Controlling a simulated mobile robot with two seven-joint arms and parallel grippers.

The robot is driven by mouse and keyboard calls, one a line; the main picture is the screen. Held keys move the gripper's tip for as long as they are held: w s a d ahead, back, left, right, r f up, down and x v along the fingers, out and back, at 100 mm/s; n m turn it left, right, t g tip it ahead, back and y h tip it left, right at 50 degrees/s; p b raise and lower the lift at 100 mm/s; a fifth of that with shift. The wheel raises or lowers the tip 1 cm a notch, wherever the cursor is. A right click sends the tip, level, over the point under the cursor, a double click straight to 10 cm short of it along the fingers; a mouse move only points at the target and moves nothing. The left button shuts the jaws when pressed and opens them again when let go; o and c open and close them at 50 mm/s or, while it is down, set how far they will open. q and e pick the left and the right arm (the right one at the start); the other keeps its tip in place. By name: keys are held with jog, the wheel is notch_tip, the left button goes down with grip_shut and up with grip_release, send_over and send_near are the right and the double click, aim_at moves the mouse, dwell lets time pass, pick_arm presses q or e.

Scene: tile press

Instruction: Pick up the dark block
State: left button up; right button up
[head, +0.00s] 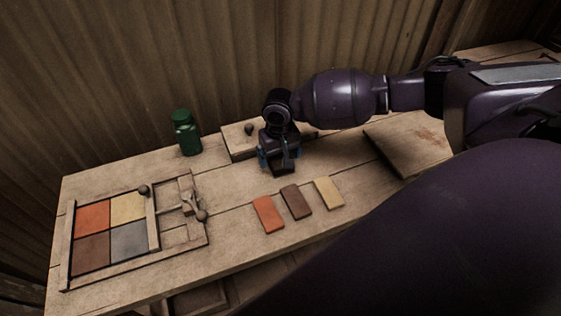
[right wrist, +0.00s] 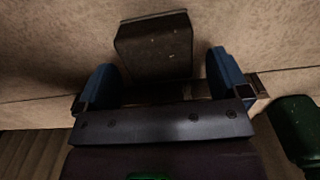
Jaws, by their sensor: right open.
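The dark block (head: 283,169) is on the wooden workbench, just below my right gripper (head: 277,160) in the head view, partly hidden by it. In the right wrist view the dark block (right wrist: 153,48) shows its dark, worn top face. My right gripper (right wrist: 165,85) is open, with its two blue fingers apart on either side of the block's near end. I see a gap on both sides, and the gripper is not closed on it. My left gripper is not in view.
Orange, brown and tan tiles (head: 296,202) lie in front of the block. A frame (head: 152,215) with four coloured tiles is at left. A green bottle (head: 187,134) stands behind, near a board with a dark knob (head: 248,129). A flat wooden board (head: 405,143) lies right.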

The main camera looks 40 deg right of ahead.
aim_at(279, 157)
jog(key=shift+f, duration=0.55)
jog(key=c, duration=1)
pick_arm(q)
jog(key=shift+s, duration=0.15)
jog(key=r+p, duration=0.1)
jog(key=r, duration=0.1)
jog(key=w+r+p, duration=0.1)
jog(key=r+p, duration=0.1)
pick_arm(e)
notch_tip(279, 157, up, 20)
